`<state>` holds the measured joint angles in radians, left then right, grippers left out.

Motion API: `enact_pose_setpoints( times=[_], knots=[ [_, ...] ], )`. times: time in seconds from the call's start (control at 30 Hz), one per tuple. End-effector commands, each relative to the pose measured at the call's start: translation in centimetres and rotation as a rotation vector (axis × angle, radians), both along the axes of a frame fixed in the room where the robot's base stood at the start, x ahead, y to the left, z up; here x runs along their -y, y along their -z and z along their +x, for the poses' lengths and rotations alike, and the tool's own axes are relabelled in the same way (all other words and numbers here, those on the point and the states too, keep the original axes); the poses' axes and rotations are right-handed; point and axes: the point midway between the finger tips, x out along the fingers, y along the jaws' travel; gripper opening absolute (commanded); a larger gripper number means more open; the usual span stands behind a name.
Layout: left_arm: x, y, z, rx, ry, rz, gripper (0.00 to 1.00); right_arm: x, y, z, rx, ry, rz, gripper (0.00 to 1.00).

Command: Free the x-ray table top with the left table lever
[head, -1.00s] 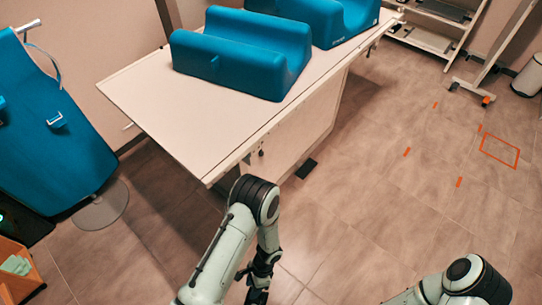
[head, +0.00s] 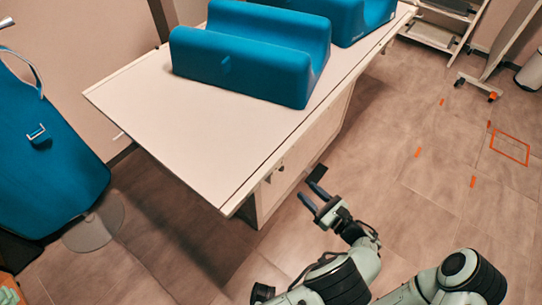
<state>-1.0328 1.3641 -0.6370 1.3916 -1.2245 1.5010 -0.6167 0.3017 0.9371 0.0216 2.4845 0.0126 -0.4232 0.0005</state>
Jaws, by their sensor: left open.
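The x-ray table top (head: 150,110) is a pale flat slab with blue positioning cushions on it. On the table's near long side, below the top's edge, are two small dark fittings. The left one looks like the left table lever (head: 268,178); it is too small to tell its position. My left gripper (head: 307,190) is open and empty, to the right of the lever and apart from it, with its two dark fingers pointing up and left. My right gripper is out of view; only part of my right arm shows at the bottom right.
A blue cushion (head: 245,65) lies on the table top, with a second one (head: 350,15) behind it. A black floor pedal (head: 317,173) lies beside the table base. A blue padded chair (head: 45,160) stands at the left. The floor on the right is open, with orange marks.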

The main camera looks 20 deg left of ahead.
Motion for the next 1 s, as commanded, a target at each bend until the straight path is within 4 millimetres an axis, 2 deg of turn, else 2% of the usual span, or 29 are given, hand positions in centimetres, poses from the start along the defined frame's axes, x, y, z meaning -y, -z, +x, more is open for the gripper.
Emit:
enact_pose_setpoints(
  times=[0.13, 0.27, 0.7, 0.8, 1.0],
  knots=[
    [0.3, -0.4, 0.1, 0.009, 0.007, 0.009, 0.42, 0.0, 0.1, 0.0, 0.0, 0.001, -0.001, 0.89],
    [-0.6, -0.4, 0.6, 0.01, 0.004, 0.01, 0.42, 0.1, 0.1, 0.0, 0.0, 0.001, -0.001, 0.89],
    [-8.0, -0.3, 5.0, 0.009, 0.003, 0.009, 0.42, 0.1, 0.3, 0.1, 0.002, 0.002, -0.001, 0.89],
    [-9.4, -0.3, 5.8, 0.009, 0.003, 0.009, 0.42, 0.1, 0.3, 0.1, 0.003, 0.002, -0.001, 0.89],
    [-10.9, -0.3, 6.8, 0.009, 0.005, 0.009, 0.42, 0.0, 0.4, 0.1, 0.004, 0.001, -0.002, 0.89]
  ],
)
